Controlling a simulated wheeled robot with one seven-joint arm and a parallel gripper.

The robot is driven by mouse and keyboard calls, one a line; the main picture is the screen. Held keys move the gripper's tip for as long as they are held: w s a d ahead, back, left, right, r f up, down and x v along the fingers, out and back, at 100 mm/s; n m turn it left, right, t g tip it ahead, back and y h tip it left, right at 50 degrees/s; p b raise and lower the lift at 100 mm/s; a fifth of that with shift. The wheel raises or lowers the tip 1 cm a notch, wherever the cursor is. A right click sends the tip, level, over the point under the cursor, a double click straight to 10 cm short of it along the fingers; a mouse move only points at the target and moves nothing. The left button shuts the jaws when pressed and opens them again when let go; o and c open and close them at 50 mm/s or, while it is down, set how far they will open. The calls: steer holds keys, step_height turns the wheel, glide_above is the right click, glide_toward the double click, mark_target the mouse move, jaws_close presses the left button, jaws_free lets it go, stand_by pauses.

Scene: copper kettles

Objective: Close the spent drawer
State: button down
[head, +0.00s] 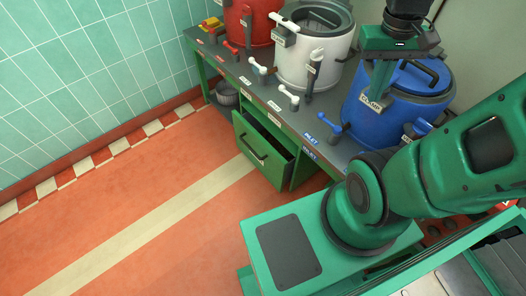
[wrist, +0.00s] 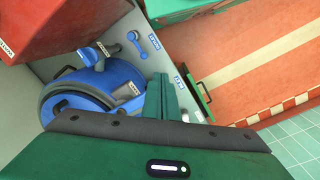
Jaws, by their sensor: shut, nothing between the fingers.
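A green drawer (head: 258,152) with a dark bar handle stands pulled out from the bench front in the head view. Its dark inside shows, and I cannot read its label. It also shows in the wrist view (wrist: 208,72), with its handle at the right of my fingers. My gripper (head: 379,84) is up over the blue kettle at the bench's right, well apart from the drawer. In the wrist view my gripper's fingers (wrist: 162,88) are together, with nothing between them.
A blue kettle (head: 388,112), a white kettle (head: 306,62) and a red kettle (head: 243,22) stand on the grey bench top (head: 262,88), with several valve levers along its front. A dark bucket (head: 228,94) sits under the left end. The floor (head: 150,170) before the drawer is clear.

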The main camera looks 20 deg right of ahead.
steer(key=w+f+n+h, duration=0.1)
steer(key=w+f+n, duration=0.2)
steer(key=w, duration=0.6)
steer(key=n+h, duration=0.4)
steer(key=n, duration=0.6)
glide_above(269, 150)
steer(key=s+d, duration=0.4)
step_height(269, 150, down, 15)
steer(key=w+a+f+n+t+h, duration=0.1)
steer(key=w+a+f+n, duration=0.15)
steer(key=a+f, duration=0.35)
steer(key=w+a+f+n+h, duration=0.15)
steer(key=a+f+n, duration=0.25)
steer(key=f, duration=0.5)
steer(key=s+a+f+n+t, duration=0.1)
steer(key=s+a+f+n, duration=0.2)
steer(key=f, duration=0.6)
steer(key=s+a+f+n+t, duration=0.1)
steer(key=a+f+n+t, duration=0.1)
steer(key=a+f+n, duration=0.45)
steer(key=shift+w+d+f+m+h, duration=0.1)
steer(key=shift+w+d+f+m, duration=0.4)
steer(key=shift+d+f, duration=1.25)
steer(key=shift+w+d+f+m+h, duration=0.15)
steer(key=shift+w+d+f+m, duration=0.35)
steer(key=shift+d+f, duration=1.25)
steer(key=shift+w+d+f+m+h, duration=0.1)
steer(key=shift+w+d+f+m, duration=0.45)
steer(key=shift+d, duration=2.1)
steer(key=shift+f, duration=0.2)
